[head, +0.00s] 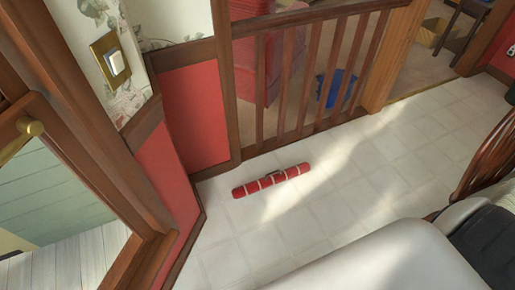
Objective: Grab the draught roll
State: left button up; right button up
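The draught roll (271,180) is a long red roll with pale bands and what looks like a small dark handle on its upper side. It lies on the white tiled floor in the head view, just left of the middle, slightly slanted with its right end farther away. It lies a little in front of the wooden railing, apart from it. Neither of my grippers is in view.
A wooden railing (300,80) stands behind the roll. A red panelled wall (195,115) and a framed door or window (85,150) are at the left. A wooden chair (490,155) is at the right. The tiled floor (345,195) around the roll is clear.

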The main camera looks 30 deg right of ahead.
aim_at(277, 176)
jog(key=z, duration=0.95)
jog(key=i+l+u, duration=0.2)
jog(key=i+l, duration=0.15)
jog(key=i, duration=0.1)
